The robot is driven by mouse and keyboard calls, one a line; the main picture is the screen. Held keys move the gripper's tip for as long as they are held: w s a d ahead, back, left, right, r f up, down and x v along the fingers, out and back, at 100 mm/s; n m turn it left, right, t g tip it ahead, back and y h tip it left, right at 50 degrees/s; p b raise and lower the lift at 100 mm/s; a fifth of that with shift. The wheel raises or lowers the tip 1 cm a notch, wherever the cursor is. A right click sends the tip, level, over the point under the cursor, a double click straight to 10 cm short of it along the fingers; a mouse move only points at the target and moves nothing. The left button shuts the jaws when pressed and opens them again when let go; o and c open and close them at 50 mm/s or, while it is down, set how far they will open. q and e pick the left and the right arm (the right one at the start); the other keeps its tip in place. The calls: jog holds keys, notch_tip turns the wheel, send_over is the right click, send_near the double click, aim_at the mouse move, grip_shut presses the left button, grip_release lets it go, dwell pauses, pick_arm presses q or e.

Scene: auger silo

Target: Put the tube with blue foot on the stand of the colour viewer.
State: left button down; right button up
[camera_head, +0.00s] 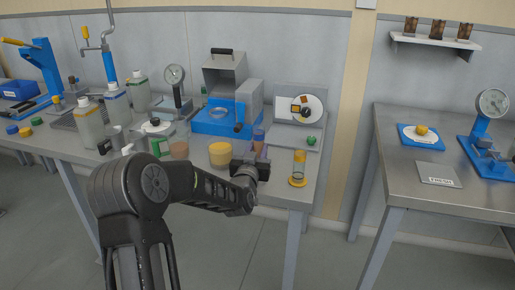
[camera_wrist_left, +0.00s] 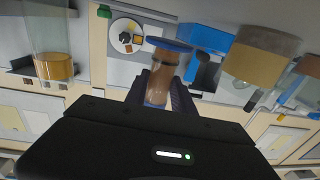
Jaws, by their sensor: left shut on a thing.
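The tube with blue foot (camera_wrist_left: 160,75) holds brown contents and is gripped between the fingers of my left gripper (camera_wrist_left: 162,92). Its blue foot (camera_wrist_left: 169,45) points to the top of the left wrist view. In the head view the tube (camera_head: 258,140) shows partly behind my left gripper (camera_head: 256,160), over the front part of the bench. The colour viewer (camera_head: 302,107), a grey panel with a white disc and coloured patches, stands behind and to the right. Its disc also shows in the left wrist view (camera_wrist_left: 127,37). My right gripper is out of view.
A tube with yellow foot (camera_head: 299,168) stands near the bench's front right corner. A jar with yellow contents (camera_head: 220,154) and a blue-based device (camera_head: 218,120) are to the left. Several bottles crowd the bench's left part. A second table (camera_head: 440,145) is at right.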

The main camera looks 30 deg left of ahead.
pick_arm(q)
jog(key=shift+f+b, duration=0.3)
jog(key=shift+f, duration=1.75)
jog(key=shift+f+b, duration=0.2)
jog(key=shift+b, duration=0.1)
jog(key=c, duration=1.1)
grip_release()
jog(key=shift+o, duration=0.2)
jog(key=shift+r+p, duration=0.2)
jog(key=shift+p, duration=0.55)
jog(key=v, duration=0.4)
jog(key=b+v, duration=0.1)
jog(key=v, duration=0.3)
jog(key=shift+w+d+f, duration=0.15)
jog(key=shift+f, duration=0.1)
jog(key=shift+o, duration=0.2)
